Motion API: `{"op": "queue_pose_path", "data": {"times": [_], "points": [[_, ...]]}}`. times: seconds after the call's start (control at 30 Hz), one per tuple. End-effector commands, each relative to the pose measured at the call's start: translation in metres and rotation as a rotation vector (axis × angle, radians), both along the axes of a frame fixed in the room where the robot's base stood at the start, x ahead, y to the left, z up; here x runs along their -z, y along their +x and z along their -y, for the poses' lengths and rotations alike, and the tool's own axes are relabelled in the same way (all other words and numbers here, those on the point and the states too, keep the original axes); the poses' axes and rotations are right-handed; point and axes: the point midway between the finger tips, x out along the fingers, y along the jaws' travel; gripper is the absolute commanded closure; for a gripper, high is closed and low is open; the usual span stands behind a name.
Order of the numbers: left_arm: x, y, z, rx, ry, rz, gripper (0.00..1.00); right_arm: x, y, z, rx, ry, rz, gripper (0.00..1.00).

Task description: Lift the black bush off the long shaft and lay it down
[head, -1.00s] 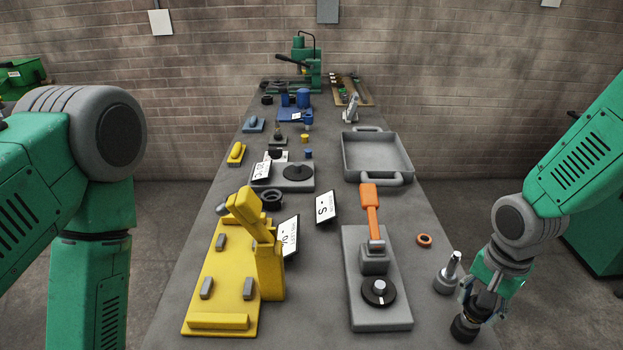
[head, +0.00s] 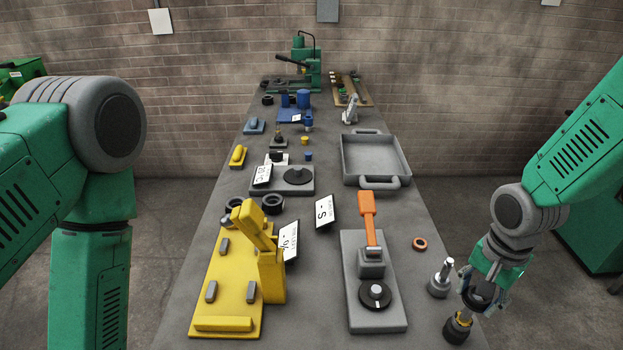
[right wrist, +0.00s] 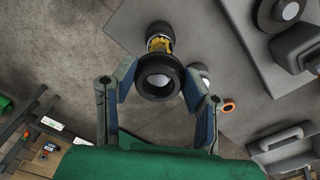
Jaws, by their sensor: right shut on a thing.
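My right gripper (head: 480,296) is at the right edge of the table, and its fingers are shut on the black bush. In the right wrist view the black bush (right wrist: 160,77) is a thick ring between the two fingers (right wrist: 158,90), its open end facing the camera. The long shaft (head: 464,317) stands upright just below the gripper, with a brass-coloured stretch and a dark round base (head: 457,330). The shaft shows beyond the bush in the right wrist view (right wrist: 160,43). I cannot tell whether its tip is still inside the bush. My left gripper is out of view.
A shorter grey stand with a silver pin (head: 441,278) is close left of the right gripper. An orange ring (head: 420,243) lies behind it. A grey press fixture (head: 375,310) stands further left, and a grey tray (head: 376,158) is further back. Bare table lies between.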

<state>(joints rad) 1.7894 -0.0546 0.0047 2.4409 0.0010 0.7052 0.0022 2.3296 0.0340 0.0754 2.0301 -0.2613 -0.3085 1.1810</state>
Motion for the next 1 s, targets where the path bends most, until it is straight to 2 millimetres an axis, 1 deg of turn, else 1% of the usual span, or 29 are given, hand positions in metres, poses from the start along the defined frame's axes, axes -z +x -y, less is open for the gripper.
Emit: {"op": "queue_pose_path", "data": {"times": [0.03,0.3,0.8,1.0], "points": [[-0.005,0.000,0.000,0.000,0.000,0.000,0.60,-0.005,0.000,0.000,0.000,-0.001,0.001,1.00],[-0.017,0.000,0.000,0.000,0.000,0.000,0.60,-0.018,0.000,-0.001,0.000,-0.001,0.001,1.00],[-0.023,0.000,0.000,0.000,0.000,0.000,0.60,-0.041,-0.001,-0.002,-0.001,0.000,0.001,1.00],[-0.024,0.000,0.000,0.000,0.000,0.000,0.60,-0.043,-0.001,-0.002,0.000,0.000,0.000,1.00]]}}
